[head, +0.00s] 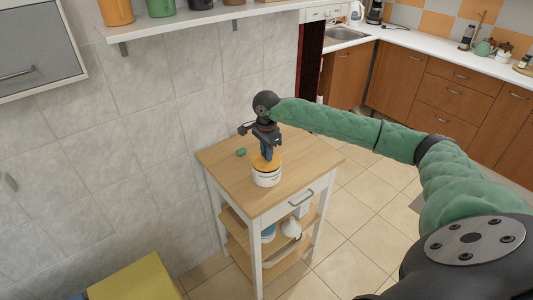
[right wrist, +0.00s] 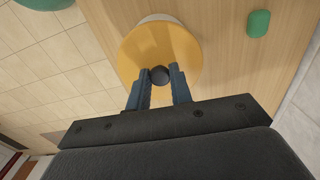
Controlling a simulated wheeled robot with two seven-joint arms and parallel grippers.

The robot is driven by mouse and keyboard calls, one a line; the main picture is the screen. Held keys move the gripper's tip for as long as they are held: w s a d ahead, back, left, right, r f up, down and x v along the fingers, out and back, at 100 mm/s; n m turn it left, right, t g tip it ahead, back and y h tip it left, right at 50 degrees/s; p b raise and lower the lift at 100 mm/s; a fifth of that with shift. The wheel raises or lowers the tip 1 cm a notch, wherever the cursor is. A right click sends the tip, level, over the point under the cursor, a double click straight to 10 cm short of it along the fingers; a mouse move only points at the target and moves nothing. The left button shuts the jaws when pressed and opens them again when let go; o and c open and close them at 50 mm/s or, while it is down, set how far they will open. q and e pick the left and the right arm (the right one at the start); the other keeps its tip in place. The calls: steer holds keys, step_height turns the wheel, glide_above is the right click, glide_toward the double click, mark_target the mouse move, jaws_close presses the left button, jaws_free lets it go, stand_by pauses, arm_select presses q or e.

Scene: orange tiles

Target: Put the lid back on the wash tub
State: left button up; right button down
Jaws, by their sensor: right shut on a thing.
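The wash tub (head: 267,178) is a white round container standing upright on the small wooden-topped cart. Its lid (head: 262,165) is an orange-yellow disc at the tub's top; in the right wrist view the lid (right wrist: 150,45) has a dark round knob (right wrist: 159,75). My right gripper (head: 267,154) points down over the tub, and its blue fingers (right wrist: 159,85) are shut on the lid's knob. In the right wrist view a pale strip of the tub (right wrist: 160,18) shows past the lid's far edge. I cannot tell whether the lid touches the rim. My left gripper is not in view.
A small green piece (head: 241,152) lies on the cart top (head: 308,158) behind the tub, near the tiled wall. The cart's lower shelves hold several items. A wall shelf (head: 200,18) with pots is above. The cart top's right side is clear.

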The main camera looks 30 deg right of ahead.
steer(key=b, duration=0.2)
steer(key=shift+f+b, duration=0.2)
steer(key=shift+b, duration=0.1)
stand_by(2.8)
stand_by(0.4)
steer(key=c, duration=0.7)
jaws_free()
steer(key=shift+r, duration=0.15)
steer(key=shift+r+p, duration=0.6)
steer(key=shift+r, duration=2.8)
jaws_close()
